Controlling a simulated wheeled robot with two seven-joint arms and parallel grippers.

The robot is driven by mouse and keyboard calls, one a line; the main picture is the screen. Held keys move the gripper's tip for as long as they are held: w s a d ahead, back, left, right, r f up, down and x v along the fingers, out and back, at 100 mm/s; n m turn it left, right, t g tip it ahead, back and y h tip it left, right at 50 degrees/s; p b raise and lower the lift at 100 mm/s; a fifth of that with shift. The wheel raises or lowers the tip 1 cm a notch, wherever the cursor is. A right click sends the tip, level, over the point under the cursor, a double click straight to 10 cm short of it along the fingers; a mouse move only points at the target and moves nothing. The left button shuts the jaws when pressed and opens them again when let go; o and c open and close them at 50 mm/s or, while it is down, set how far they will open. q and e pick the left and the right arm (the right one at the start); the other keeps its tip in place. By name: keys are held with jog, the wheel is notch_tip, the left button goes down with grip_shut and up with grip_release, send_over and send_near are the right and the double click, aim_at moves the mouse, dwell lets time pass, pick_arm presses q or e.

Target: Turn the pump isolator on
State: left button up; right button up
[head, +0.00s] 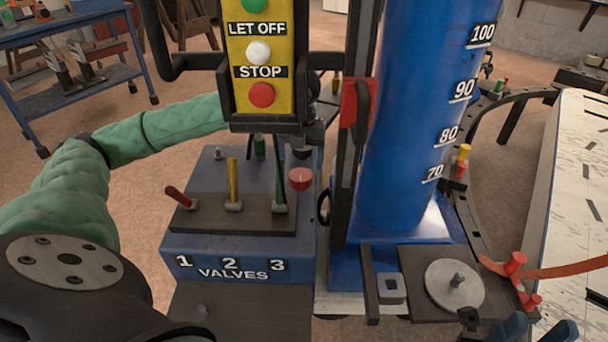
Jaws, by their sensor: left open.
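A red plate with a black lever handle (361,108), possibly the isolator, is on the dark upright left of the blue cylinder. The handle hangs roughly upright. A round red knob (301,179) is on the blue valve box; I cannot tell from a label which one is the pump isolator. My left arm, in a green sleeve, reaches in from the left and passes behind the yellow button panel. My left gripper (328,96) is mostly hidden behind that panel, with dark parts showing just left of the red plate; it is open.
The yellow panel (241,100) with green, white and red buttons hangs in front of my left forearm. The valve box (190,244) carries red, yellow and green levers. The scaled blue cylinder (410,110) stands right. A blue trolley (120,75) is at back left.

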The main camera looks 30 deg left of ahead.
aim_at(301, 174)
pick_arm(q)
jog(key=shift+f+b, duration=0.35)
jog(key=shift+f, duration=2.3)
jog(key=c, duration=1)
